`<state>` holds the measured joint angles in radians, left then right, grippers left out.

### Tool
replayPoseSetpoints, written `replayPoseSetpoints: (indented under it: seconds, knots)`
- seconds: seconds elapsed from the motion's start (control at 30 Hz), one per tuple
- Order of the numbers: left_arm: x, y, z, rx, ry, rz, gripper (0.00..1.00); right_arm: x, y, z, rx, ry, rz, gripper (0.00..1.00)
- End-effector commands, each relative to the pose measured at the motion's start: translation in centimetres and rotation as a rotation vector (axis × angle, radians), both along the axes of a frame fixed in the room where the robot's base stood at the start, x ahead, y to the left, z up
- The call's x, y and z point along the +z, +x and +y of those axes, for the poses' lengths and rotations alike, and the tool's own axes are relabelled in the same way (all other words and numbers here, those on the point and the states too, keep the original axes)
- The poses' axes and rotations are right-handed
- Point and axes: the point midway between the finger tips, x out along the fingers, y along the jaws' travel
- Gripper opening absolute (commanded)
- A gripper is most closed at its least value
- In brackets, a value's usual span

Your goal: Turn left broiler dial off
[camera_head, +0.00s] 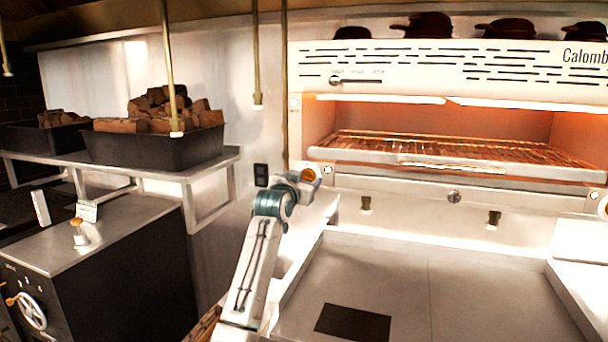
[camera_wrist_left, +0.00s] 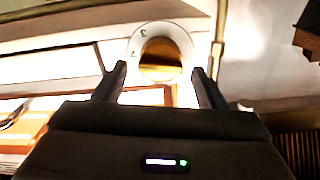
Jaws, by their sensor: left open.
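The left broiler dial (camera_head: 309,175) is a round copper-coloured knob on the left front corner of the broiler. In the left wrist view the dial (camera_wrist_left: 160,60) sits on a round white plate with dark marks. My left gripper (camera_head: 300,181) is right at the dial in the head view and partly covers it. In the left wrist view my left gripper (camera_wrist_left: 159,73) is open, with one finger on each side of the dial and a gap on both sides. I cannot tell whether the fingertips reach past its face. My right gripper is not in view.
The broiler (camera_head: 430,60) glows above its wire rack (camera_head: 460,149). Another dial (camera_head: 603,206) is at its right edge. A steel counter (camera_head: 390,265) lies below. On the left, a shelf (camera_head: 190,172) holds a black bin (camera_head: 150,147) of brown blocks. Thin rods hang in front.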

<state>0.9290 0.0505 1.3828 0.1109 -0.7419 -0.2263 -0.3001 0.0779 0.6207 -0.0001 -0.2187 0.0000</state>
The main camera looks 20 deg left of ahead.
Motion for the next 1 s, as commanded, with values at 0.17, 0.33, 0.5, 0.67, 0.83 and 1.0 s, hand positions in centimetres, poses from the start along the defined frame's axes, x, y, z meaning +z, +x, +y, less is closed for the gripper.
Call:
replayPoseSetpoints:
  seconds: [0.17,0.33,0.5,0.67,0.83,1.0]
  knots:
    - [0.02,1.15,-0.04,0.0,-0.001,0.0,0.65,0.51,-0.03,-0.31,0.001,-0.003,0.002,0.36]
    - [-0.07,1.35,-0.05,0.0,0.0,0.0,0.65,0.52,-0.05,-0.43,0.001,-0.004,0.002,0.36]
    - [-0.08,1.33,-0.04,0.0,0.0,0.0,0.61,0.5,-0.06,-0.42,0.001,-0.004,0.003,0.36]
    - [-0.09,1.32,-0.04,0.0,0.0,0.001,0.29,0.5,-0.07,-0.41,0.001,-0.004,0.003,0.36]
    - [-0.1,1.32,-0.04,0.0,-0.002,0.001,0.21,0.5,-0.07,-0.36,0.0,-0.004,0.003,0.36]
    - [-0.08,1.32,-0.02,0.0,-0.027,0.002,0.21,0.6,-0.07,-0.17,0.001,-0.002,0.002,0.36]
